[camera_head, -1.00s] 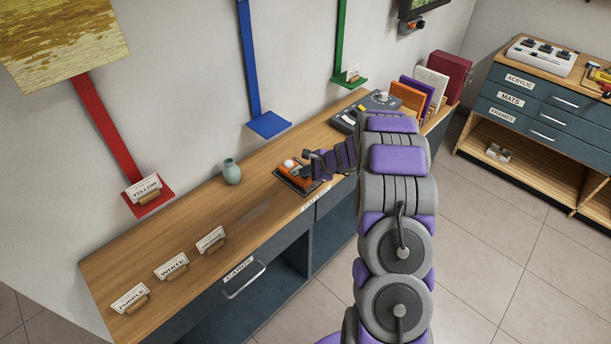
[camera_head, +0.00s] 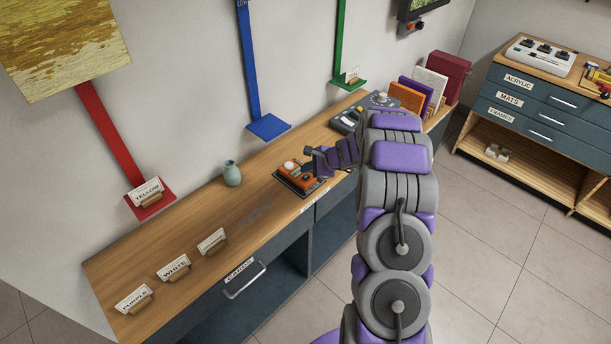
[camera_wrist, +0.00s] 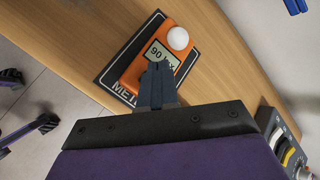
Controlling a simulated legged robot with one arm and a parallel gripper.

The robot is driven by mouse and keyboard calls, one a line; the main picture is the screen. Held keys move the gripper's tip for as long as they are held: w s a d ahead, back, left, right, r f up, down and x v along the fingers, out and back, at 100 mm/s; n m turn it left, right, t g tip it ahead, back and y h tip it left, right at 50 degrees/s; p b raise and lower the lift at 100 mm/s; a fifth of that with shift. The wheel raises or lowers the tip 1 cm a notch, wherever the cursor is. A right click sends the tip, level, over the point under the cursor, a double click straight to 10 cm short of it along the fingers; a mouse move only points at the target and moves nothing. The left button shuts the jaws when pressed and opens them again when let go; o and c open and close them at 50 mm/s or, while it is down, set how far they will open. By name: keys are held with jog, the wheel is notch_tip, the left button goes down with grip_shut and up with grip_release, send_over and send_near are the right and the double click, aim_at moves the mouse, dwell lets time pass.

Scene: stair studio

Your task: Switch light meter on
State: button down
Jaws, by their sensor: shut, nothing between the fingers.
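The light meter (camera_head: 292,168) is an orange device on a dark base mat (camera_head: 285,181) on the wooden counter. In the wrist view the meter (camera_wrist: 141,70) has a white dome (camera_wrist: 178,38) and a display (camera_wrist: 160,57) that reads about "90 lux". The mat (camera_wrist: 113,78) carries a partly hidden label starting "MET". My gripper (camera_wrist: 158,68) is shut and empty, its fingertips over the meter's body just below the display. The fingers hide part of the meter; I cannot tell whether they touch it. In the head view my gripper (camera_head: 309,152) is at the meter's right side.
A pale vase (camera_head: 232,173) stands left of the meter. Card holders (camera_head: 174,267) line the left of the counter (camera_head: 150,250). A grey control box (camera_head: 347,120) and upright books (camera_head: 408,95) stand to the right. Coloured wall ledges (camera_head: 268,126) hang above.

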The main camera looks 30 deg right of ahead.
aim_at(307, 178)
jog(key=shift+r+p, duration=1.65)
jog(key=shift+r, duration=0.85)
jog(key=s+a+r+n+g+y, duration=0.1)
jog(key=s+a+r+n+g, duration=0.2)
jog(key=s+a+r+n, duration=0.5)
jog(key=s+a+r+n+g, duration=0.3)
jog(key=s+a+r, duration=0.6)
jog(key=a, duration=0.4)
jog(key=s+r+n+g+h, duration=0.1)
jog(key=s+n+h, duration=0.2)
jog(key=s, duration=1.3)
jog(key=s+d+r+n+g+h, duration=0.1)
jog(key=s+n, duration=0.5)
jog(key=s, duration=1)
jog(key=shift+r+n+g+h, duration=0.3)
jog(key=shift+r+g+h, duration=0.2)
jog(key=shift+g+h, duration=0.35)
